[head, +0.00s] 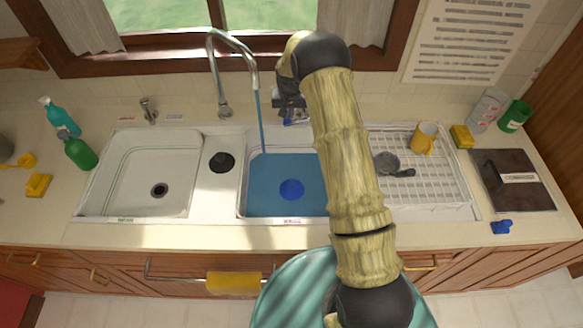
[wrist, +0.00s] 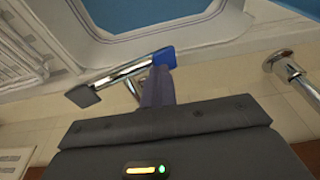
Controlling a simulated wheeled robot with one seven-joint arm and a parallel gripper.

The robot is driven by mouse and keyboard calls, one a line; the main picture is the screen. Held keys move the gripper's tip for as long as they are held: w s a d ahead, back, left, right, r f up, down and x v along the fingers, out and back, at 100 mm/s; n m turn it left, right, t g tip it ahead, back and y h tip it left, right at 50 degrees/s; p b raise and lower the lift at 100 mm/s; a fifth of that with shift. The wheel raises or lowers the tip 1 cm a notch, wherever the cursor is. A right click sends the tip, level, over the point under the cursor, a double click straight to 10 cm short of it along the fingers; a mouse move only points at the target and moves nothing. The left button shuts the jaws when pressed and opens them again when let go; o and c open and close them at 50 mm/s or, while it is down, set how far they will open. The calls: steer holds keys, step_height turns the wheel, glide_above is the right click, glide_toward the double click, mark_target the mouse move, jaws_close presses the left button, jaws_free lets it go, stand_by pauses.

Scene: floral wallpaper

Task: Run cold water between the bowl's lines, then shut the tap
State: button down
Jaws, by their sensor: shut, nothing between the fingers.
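The right sink bowl (head: 241,200) holds blue water (head: 270,200), with a round darker blue patch showing in it. The tap's lever (wrist: 125,72) is a chrome bar with a blue end and a grey end, mostly hidden by my arm in the head view. My gripper (wrist: 160,72) is shut and empty, its fingertips at or against the blue end; contact is unclear.
The left bowl (head: 125,190) is empty. A black plug (head: 221,162) sits between the bowls. A white drying rack (head: 430,180) at the right holds a yellow mug (head: 422,137) and a grey strainer (head: 386,163). Green bottles (head: 80,153) stand at the left. A yellow towel (head: 233,283) hangs in front.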

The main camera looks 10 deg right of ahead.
step_height(320, 180, up, 7)
steer(key=p, duration=0.3)
steer(key=shift+d+f, duration=0.1)
steer(key=shift+f, duration=0.1)
steer(key=shift+d+f, duration=0.1)
steer(key=shift+d, duration=0.1)
steer(key=d, duration=0.3)
steer(key=s+d, duration=0.1)
steer(key=d, duration=0.3)
steer(key=s+d, duration=0.1)
steer(key=d, duration=0.2)
steer(key=shift+s+d, duration=0.1)
steer(key=shift+d, duration=0.15)
steer(key=shift+a, duration=0.15)
